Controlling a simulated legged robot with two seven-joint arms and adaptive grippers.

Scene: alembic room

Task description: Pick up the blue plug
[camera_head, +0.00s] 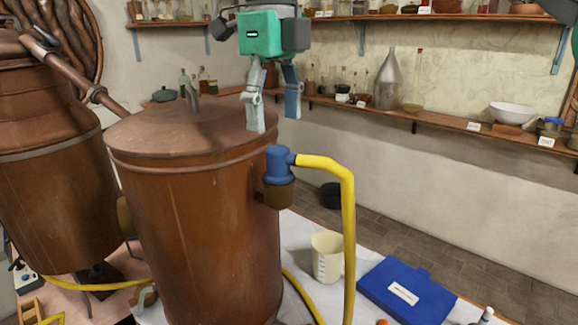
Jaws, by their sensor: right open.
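The blue plug (279,161) sits upright in a brown socket (278,192) on the right side of the copper vessel (200,220). A yellow hose (345,205) leaves the plug to the right and bends down towards the table. My right gripper (273,121), with a green body, points down with its two fingers apart. It is empty. In the picture its fingertips are just above the plug, apart from it; the exact depth between them is hard to tell. My left gripper is not in view.
A second copper vessel (60,160) stands at the left with a copper pipe. A measuring jug (327,257) and a blue case (407,290) are on the white table. A wall shelf (450,123) holds bottles and a white bowl (512,113). Space right of the hose above the table is clear.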

